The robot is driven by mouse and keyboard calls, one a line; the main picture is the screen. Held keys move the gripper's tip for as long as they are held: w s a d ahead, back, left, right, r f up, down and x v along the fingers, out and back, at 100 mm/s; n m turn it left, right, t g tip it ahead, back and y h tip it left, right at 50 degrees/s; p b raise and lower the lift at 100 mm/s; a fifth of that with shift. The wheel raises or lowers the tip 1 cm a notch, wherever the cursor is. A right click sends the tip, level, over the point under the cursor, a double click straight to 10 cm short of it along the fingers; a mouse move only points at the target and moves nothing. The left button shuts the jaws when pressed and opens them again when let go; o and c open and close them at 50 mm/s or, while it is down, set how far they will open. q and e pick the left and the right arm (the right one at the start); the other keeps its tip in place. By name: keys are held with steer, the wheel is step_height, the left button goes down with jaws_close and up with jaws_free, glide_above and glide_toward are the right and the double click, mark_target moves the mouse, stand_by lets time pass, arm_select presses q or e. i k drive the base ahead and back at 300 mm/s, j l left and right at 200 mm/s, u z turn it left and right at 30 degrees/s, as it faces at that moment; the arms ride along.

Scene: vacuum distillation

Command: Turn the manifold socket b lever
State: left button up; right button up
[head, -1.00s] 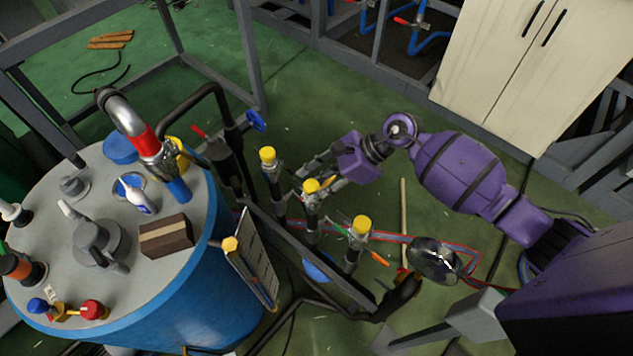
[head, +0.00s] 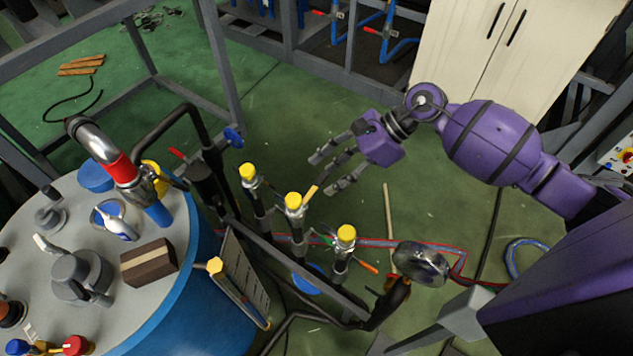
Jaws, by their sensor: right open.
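The manifold is a dark pipe (head: 312,271) with three upright sockets topped by yellow caps, in the head view's centre. The middle socket (head: 295,216) has a short yellow-orange lever (head: 311,192) slanting up and right beside its cap. The front-right socket (head: 343,250) has an orange-tipped lever (head: 367,267) pointing down and right. The far-left socket (head: 253,190) shows no clear lever. No label tells which is b. My right gripper (head: 329,172) is open and empty, its fingers spread toward the manifold, just above and right of the middle lever, apparently apart from it. My left gripper is out of view.
A blue tank (head: 195,318) with a grey lid stands at left. A round gauge (head: 421,263) is right of the manifold. Green floor (head: 290,115) is open behind; a pale cabinet (head: 470,75) stands at the back.

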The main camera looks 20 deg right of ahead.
mark_target(322, 179)
steer(key=k+j, duration=0.3)
steer(key=k, duration=0.15)
steer(key=k+j, duration=0.25)
steer(key=k, duration=0.25)
